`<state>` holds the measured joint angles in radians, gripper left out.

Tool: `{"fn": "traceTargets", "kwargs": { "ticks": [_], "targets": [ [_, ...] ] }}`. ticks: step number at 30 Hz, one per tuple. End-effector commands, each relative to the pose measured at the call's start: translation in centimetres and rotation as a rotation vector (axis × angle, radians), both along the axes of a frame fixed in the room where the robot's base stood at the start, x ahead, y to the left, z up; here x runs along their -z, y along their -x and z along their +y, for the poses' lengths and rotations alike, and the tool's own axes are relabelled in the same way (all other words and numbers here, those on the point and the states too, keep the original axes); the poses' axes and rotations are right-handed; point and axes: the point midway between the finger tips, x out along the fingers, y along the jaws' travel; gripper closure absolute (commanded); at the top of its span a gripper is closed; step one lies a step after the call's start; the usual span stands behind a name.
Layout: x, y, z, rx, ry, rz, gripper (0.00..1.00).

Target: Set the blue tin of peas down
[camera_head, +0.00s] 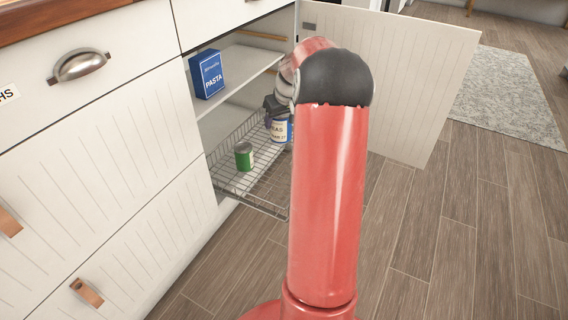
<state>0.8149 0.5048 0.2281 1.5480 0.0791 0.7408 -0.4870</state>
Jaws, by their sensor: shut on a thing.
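A blue and cream tin of peas (279,130) shows in the head view, just left of my arm, at the right side of a wire pull-out basket (222,180). My gripper (273,108) is dark and sits at the top of the tin, shut on it. My arm hides the tin's right side and most of the gripper. The tin looks upright. I cannot tell whether its base touches the basket floor.
A green tin (244,157) stands in the basket. A blue pasta box (207,74) stands on the shelf (240,66) above. The open cabinet door (420,85) is to the right, and white drawers (95,180) are to the left. The wooden floor (430,220) in front is clear.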

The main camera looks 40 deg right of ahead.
Motion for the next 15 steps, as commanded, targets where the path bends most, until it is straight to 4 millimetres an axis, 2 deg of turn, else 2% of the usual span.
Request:
{"fn": "traceTargets", "kwargs": {
  "ticks": [9,15],
  "targets": [
    [8.1,0.1,0.1,-0.001,-0.004,0.004,0.76],
    [12.8,0.0,0.1,0.000,-0.004,0.002,0.76]
  ]
}}
